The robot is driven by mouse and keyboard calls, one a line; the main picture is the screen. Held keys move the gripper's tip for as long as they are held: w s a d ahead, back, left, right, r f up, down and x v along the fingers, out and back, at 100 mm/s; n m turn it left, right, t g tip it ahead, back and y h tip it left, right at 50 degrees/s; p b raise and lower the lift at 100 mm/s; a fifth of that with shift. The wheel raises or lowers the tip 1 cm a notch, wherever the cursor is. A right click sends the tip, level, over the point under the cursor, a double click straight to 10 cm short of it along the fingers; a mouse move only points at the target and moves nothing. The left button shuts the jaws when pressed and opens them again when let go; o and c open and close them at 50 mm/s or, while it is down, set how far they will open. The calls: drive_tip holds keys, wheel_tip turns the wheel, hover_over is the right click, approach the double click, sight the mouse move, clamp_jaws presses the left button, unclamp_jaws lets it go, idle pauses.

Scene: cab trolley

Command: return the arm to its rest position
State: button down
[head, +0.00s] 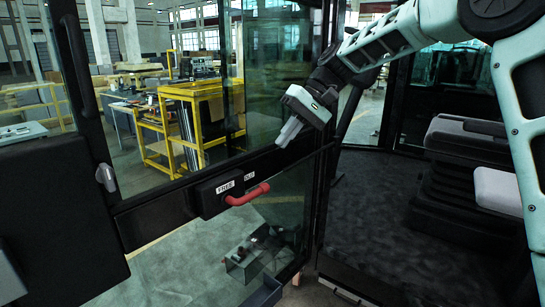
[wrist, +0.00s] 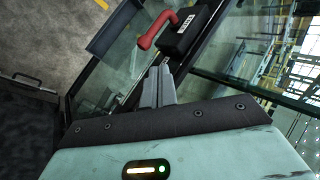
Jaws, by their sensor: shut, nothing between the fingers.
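My gripper (head: 289,131) hangs from my pale green arm in the upper middle of the head view. Its fingers point down and left, closed together with nothing between them. In the wrist view the closed fingers (wrist: 157,85) point toward the cab door. The red door handle (head: 247,195) on its black labelled box (head: 217,191) is below and left of my gripper in the head view, apart from it. In the wrist view the red handle (wrist: 163,30) shows just beyond the fingertips; the exact gap is hard to tell.
The glass cab door with its black frame (head: 150,196) stands at the left. The cab floor (head: 375,220) is open at the right, with a black seat (head: 465,185) beyond. A yellow trolley (head: 190,112) shows through the glass. A dark door pocket (head: 263,291) is low in the middle.

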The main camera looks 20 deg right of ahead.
drive_tip(key=shift+w+d+r, duration=0.1)
drive_tip(key=shift+d+r, duration=0.35)
drive_tip(key=shift+d, duration=0.15)
drive_tip(key=s+a+f+n+g+h+b, duration=0.1)
drive_tip(key=s+a+f+n+h+b, duration=0.15)
drive_tip(key=s+a+f, duration=0.55)
drive_tip(key=s+a+f+n+h+b, duration=0.1)
drive_tip(key=s+a+f+h+b, duration=0.3)
drive_tip(key=s, duration=0.7)
drive_tip(key=s+d+f+n+b, duration=0.1)
drive_tip(key=s+f+n, duration=0.1)
drive_tip(key=s+f, duration=0.3)
drive_tip(key=s+d+f+n+t+b, duration=0.1)
drive_tip(key=s+f, duration=0.5)
drive_tip(key=s, duration=0.5)
drive_tip(key=shift+s+d+f+n+t+h+b, duration=0.2)
drive_tip(key=shift+s+d+n+t+h+b, duration=0.05)
drive_tip(key=shift+n+t+h+b, duration=0.1)
